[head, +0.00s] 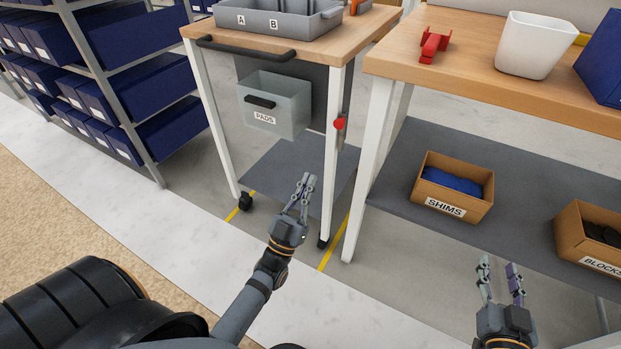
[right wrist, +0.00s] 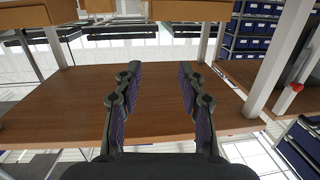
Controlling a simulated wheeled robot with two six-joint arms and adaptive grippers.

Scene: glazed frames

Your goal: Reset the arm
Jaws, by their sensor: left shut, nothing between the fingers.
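My left gripper (head: 304,182) is in front of the wheeled cart, over the floor near its lower shelf. Its fingers are together and nothing shows between them. My right gripper (head: 499,266) is at the lower right, in front of the workbench's lower shelf. Its fingers are apart and empty. In the right wrist view the same gripper (right wrist: 160,72) shows two separated fingers with purple pads and nothing between them. Neither gripper visibly touches anything.
The cart (head: 290,48) carries a grey tray (head: 284,28) and a PADS bin (head: 273,105). The workbench (head: 460,60) holds a red tool (head: 434,45) and white bin (head: 535,45). SHIMS (head: 452,188) and BLOCKS (head: 590,237) boxes sit below. A shelving rack (head: 110,75) stands left.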

